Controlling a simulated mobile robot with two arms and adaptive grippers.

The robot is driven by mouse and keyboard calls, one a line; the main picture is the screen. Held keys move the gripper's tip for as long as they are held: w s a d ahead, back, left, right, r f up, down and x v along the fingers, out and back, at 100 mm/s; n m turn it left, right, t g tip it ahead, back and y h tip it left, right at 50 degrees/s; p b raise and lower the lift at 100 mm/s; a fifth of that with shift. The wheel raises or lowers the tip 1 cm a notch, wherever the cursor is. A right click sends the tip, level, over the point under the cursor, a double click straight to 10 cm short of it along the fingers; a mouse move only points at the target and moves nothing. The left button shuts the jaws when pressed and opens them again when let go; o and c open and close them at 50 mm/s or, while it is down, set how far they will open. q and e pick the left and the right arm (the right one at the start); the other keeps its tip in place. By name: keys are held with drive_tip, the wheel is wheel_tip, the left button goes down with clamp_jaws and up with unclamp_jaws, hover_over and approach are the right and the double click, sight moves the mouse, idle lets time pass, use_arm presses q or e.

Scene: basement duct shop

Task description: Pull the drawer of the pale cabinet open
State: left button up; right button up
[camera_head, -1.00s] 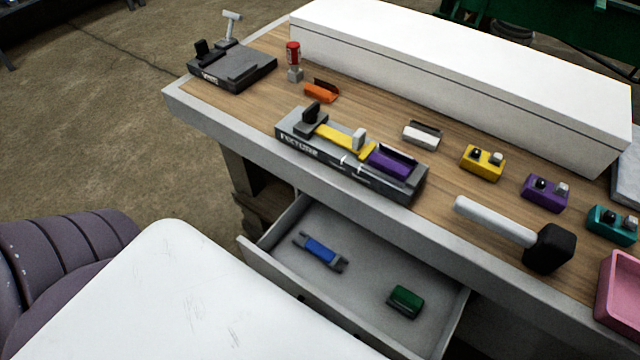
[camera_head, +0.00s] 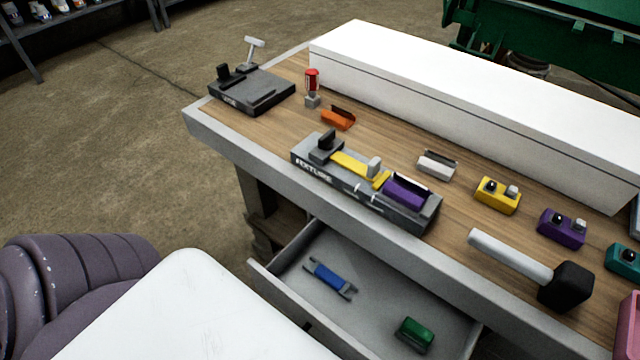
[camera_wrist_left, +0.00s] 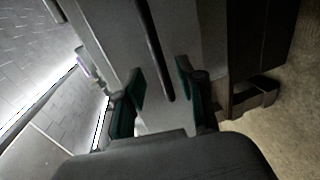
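The drawer (camera_head: 265,275) of the pale cabinet stands pulled out below the worktop's pale front edge (camera_head: 225,148). A blue piece with grey forked ends (camera_head: 329,279) and a green block (camera_head: 414,334) lie inside it. The drawer's near front is partly hidden by a white panel low in the head view. In the left wrist view my left gripper (camera_wrist_left: 161,86) has its two teal fingertips apart. A dark bar (camera_wrist_left: 154,45), perhaps the handle, ends between them on a pale face; I cannot tell whether they touch it. My right gripper is in neither view.
On the worktop are a grey fixture (camera_head: 365,185) with yellow and purple parts, a black-headed mallet (camera_head: 567,286), a dark fixture (camera_head: 250,90) and several small coloured blocks. A long white box (camera_head: 470,110) lies behind. Bare floor (camera_head: 110,160) is at left.

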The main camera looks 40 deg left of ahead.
use_arm(q)
drive_tip(key=v, duration=0.6)
drive_tip(key=shift+s, duration=0.35)
